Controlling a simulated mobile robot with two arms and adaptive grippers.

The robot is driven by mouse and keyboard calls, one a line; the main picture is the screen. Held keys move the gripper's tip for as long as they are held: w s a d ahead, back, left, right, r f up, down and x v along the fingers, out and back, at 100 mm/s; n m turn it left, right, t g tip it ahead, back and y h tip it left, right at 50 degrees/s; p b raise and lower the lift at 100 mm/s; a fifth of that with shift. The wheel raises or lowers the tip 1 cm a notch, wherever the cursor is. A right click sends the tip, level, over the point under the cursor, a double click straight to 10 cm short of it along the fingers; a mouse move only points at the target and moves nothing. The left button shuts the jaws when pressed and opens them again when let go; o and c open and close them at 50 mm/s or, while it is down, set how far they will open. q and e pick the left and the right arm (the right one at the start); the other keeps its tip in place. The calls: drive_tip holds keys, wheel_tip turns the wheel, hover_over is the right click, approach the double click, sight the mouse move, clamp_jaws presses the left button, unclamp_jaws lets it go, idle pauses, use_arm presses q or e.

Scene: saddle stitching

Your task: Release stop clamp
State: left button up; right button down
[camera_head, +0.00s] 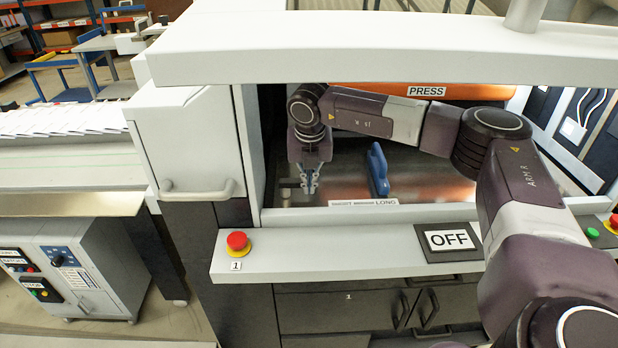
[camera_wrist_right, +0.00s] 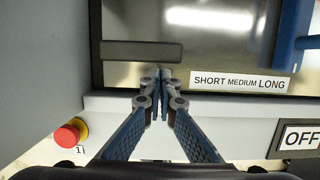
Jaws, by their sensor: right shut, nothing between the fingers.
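My right gripper (camera_head: 308,188) reaches into the open bay of the machine and points down near its front left corner. Its blue fingers are shut and empty; their tips (camera_wrist_right: 161,74) meet in the right wrist view. A dark flat bar (camera_wrist_right: 140,52), which looks like the clamp lever, lies just beyond the tips, level with the front edge. Whether the tips touch it I cannot tell. In the head view the dark bar (camera_head: 288,186) shows just left of the fingers. A blue upright handle (camera_head: 378,170) stands to the right. My left gripper is not in view.
A label reading SHORT MEDIUM LONG (camera_wrist_right: 226,79) is on the bay's front edge. A red stop button (camera_head: 237,241) and an OFF sign (camera_head: 449,240) sit on the front ledge. An orange PRESS panel (camera_head: 470,91) is at the back. The bay's left wall is close to the gripper.

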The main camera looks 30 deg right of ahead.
drive_tip(key=shift+w+d, duration=0.1)
drive_tip(key=shift+w, duration=0.05)
idle(0.4)
